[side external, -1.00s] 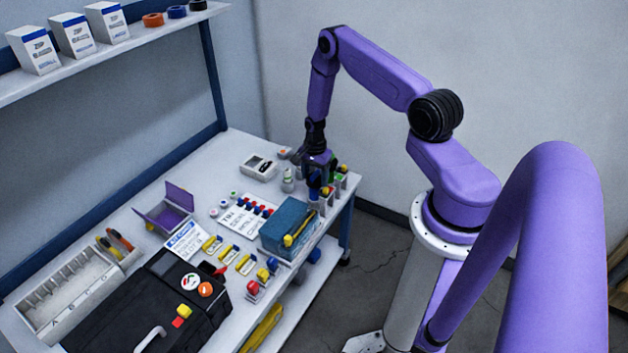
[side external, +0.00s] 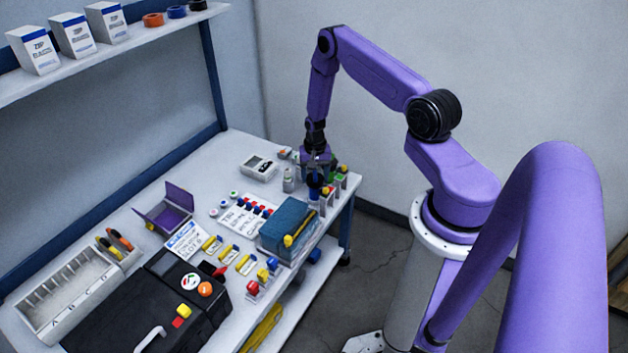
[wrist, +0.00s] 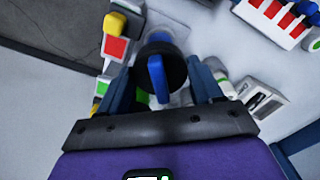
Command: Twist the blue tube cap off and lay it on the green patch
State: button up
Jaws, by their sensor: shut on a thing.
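My gripper (side external: 315,182) points down at the far right corner of the bench, over a row of small stands with coloured marks. In the wrist view, its two blue fingers (wrist: 162,82) stand on either side of the blue tube cap (wrist: 156,76), and the gripper is shut on it. The cap shows a raised blue bar over a dark round part. The tube below is mostly hidden, so I cannot tell whether the cap is still seated. A small green area (wrist: 142,96) shows beside the left finger; I cannot tell whether it is the green patch.
A card with red and blue pieces (side external: 243,217) lies nearby.

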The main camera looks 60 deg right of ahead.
aim_at(315, 173)
jog(key=shift+n, duration=0.5)
jog(key=shift+n, duration=2)
jog(key=shift+r, duration=0.1)
jog(key=shift+r, duration=2.35)
jog(key=shift+r, duration=0.1)
